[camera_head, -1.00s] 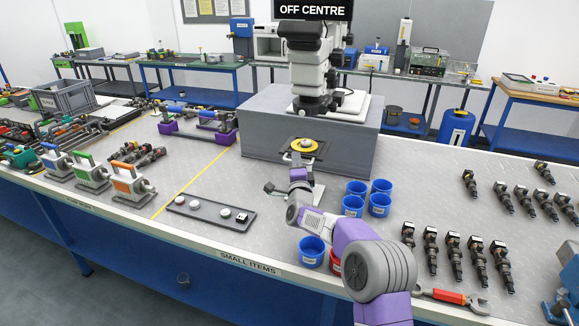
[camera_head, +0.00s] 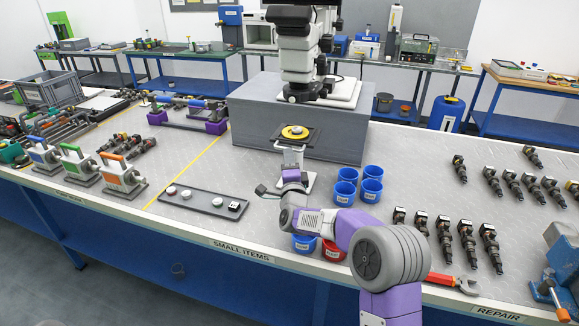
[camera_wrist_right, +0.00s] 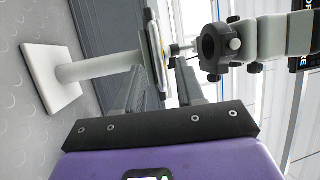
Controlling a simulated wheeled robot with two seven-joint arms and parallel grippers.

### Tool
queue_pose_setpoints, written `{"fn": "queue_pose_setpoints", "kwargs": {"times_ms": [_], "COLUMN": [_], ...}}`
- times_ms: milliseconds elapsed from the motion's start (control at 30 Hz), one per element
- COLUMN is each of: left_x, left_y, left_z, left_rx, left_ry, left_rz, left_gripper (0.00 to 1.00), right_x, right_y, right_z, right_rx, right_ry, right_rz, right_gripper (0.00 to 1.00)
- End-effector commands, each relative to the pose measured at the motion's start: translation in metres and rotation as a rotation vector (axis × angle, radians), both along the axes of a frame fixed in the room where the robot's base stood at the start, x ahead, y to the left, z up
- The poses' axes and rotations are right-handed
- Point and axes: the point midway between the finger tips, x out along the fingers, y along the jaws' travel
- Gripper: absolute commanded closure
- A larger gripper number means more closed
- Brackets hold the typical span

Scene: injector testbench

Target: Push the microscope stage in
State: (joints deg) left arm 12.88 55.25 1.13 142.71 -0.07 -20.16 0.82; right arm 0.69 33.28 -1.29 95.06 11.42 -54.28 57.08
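The microscope (camera_head: 300,48) stands on a grey block (camera_head: 245,122). Its stage, a dark square plate with a yellow disc (camera_head: 295,132), sits at the block's front on a white post. The right wrist view shows the stage (camera_wrist_right: 153,50) edge-on, with its post (camera_wrist_right: 95,68) and square base (camera_wrist_right: 48,80) at the left. My right gripper (camera_head: 292,168) is just in front of the stage, below the disc. In the wrist view its fingers (camera_wrist_right: 160,75) are apart, with the plate's edge appearing between them. I cannot tell whether they touch it. My left gripper is out of view.
Blue cups (camera_head: 346,193) stand right of my right arm, and a red cup (camera_head: 333,248) is beside the forearm. A dark tray (camera_head: 203,202) with small parts lies to the left. Injectors (camera_head: 467,240) lie at the right. The bench between tray and block is mostly clear.

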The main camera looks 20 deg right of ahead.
Motion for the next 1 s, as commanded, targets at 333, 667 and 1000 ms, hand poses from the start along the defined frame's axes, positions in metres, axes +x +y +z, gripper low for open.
{"fn": "queue_pose_setpoints", "kwargs": {"times_ms": [333, 667, 1000], "left_x": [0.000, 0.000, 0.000], "left_y": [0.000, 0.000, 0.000], "left_z": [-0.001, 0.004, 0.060], "left_rx": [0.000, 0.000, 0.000], "left_ry": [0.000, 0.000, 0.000], "left_rz": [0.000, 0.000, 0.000], "left_gripper": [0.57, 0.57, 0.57], "right_x": [-0.019, -0.019, -0.019], "right_y": [0.006, 0.006, 0.006], "right_z": [-0.003, 0.002, 0.058], "right_rx": [0.001, 0.000, -0.001], "right_ry": [-0.001, -0.001, -0.002], "right_rz": [0.001, 0.000, 0.000], "right_gripper": [0.62, 0.82, 1.00]}}
